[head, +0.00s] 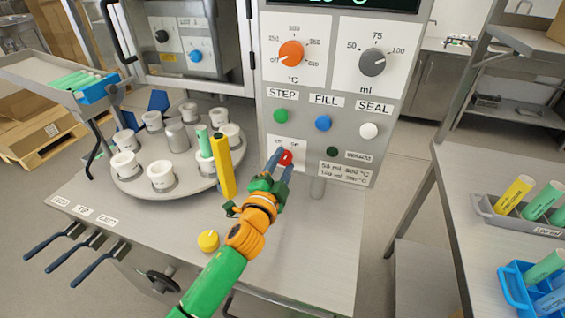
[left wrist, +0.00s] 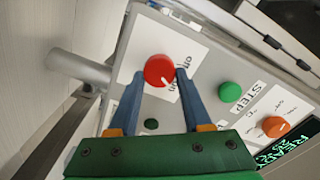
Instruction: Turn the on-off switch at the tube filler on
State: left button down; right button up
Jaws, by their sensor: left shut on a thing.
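The on-off switch is a red round knob (head: 286,157) low on the grey front panel of the tube filler (head: 318,130), beside a small on/off label. My left gripper (head: 281,163) reaches it from below. In the left wrist view, the blue fingers of the left gripper (left wrist: 160,76) sit on both sides of the red knob (left wrist: 158,68), shut on it. A small white pointer mark shows on the knob. Which word it points at I cannot tell. My right gripper is not in view.
Above the switch are green (head: 281,116), blue (head: 323,123) and white (head: 369,130) buttons and orange (head: 291,53) and grey (head: 372,62) dials. The turntable (head: 190,183) with white holders is at left. A yellow tube (head: 222,165) stands near my left arm.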

pick_arm(q)
jog(key=shift+r, duration=0.15)
jog(key=c, duration=0.6)
grip_release()
jog(key=shift+c, duration=0.2)
jog(key=shift+o, duration=1.4)
jog(key=shift+w, duration=0.2)
jog(key=v, duration=0.7)
